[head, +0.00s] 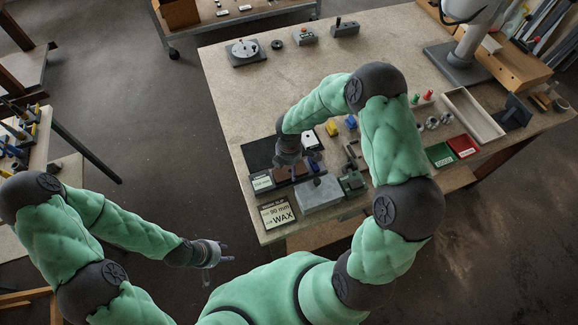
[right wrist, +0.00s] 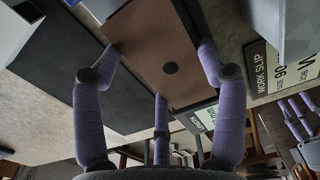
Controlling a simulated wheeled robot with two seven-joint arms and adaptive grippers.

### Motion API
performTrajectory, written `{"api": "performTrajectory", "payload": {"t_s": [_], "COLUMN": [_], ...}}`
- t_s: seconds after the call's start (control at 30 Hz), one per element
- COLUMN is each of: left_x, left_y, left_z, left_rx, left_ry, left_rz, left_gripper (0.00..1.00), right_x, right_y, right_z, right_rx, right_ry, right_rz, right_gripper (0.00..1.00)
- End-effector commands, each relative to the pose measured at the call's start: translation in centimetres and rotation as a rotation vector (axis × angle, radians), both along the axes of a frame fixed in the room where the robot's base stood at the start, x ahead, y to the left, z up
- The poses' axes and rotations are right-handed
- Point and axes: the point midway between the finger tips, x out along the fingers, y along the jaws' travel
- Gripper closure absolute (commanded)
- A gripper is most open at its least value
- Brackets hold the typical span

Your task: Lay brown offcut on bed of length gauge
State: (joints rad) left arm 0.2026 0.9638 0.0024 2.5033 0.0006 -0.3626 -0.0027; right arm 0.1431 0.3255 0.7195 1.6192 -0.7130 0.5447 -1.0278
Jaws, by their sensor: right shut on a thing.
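The brown offcut (right wrist: 165,45) is a flat brown piece with a round dark spot; it also shows in the head view (head: 281,173). My right gripper (head: 289,160) is shut on it, with fingers along both sides in the right wrist view (right wrist: 160,55). The offcut is beside a small white label (head: 262,183), between a dark mat (head: 258,152) and a light grey block (head: 320,196). I cannot make out the bed of the length gauge or whether the offcut touches it. My left gripper (head: 218,257) is empty and open, off the table's near left edge.
A work slip card (head: 277,213) lies at the near table corner. Small blocks, including a yellow one (head: 331,129), lie beyond the right hand. Green (head: 440,154) and red (head: 463,146) trays stand to the right.

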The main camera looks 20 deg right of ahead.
Motion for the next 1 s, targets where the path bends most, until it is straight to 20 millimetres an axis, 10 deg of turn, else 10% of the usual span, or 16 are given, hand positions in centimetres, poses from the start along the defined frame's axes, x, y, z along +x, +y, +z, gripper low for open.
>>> {"api": "performTrajectory", "payload": {"t_s": [0.37, 0.4, 0.47, 1.0], "left_x": [0.0, 0.0, 0.0, 0.0], "left_y": [0.0, 0.0, 0.0, 0.0], "left_z": [-0.3, -0.2, -0.2, 0.2], "left_rx": [0.000, 0.000, 0.000, 0.000], "left_ry": [0.000, 0.000, 0.000, 0.000], "left_rz": [0.000, 0.000, 0.000, 0.000], "left_gripper": [0.60, 0.60, 0.60, 0.60], "right_x": [0.1, 0.1, 0.1, 0.2], "right_y": [0.0, 0.0, 0.0, 0.0], "right_z": [-0.4, -0.3, -0.3, 1.1], "right_rx": [0.000, 0.000, 0.000, 0.000], "right_ry": [-0.003, -0.003, -0.003, -0.005], "right_rz": [0.000, 0.000, 0.000, -0.001], "right_gripper": [0.61, 0.17, 0.04, 0.04]}}
